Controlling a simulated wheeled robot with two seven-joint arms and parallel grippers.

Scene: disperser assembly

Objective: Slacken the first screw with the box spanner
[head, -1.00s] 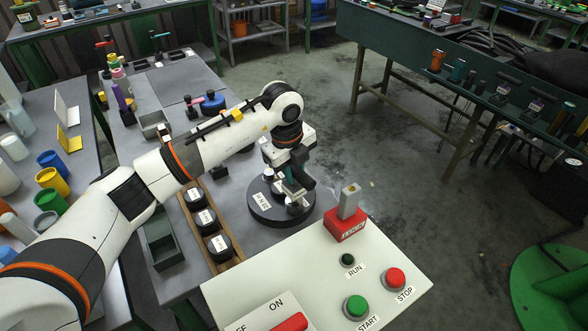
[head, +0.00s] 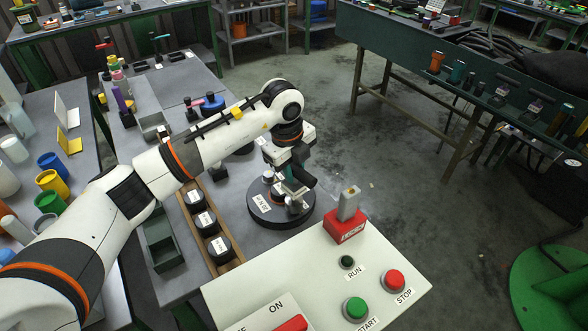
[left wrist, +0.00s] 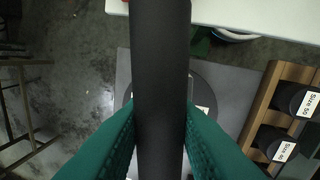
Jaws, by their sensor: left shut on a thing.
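My left gripper (head: 291,175) has green-padded fingers shut on the box spanner, low over a round black part on the grey table. In the left wrist view the spanner (left wrist: 160,80) is a long dark bar running down the middle between the green fingers (left wrist: 160,125). The round black part (head: 258,210) carries a white label and bright metal pieces (head: 297,208) on top. It also shows behind the spanner in the wrist view (left wrist: 206,82). The first screw and the spanner's lower end are hidden, so I cannot tell whether they are engaged. My right gripper is out of view.
The white control panel (head: 315,280) with RUN, START and STOP buttons and a red block (head: 345,227) lies in front. Open floor is to the right.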

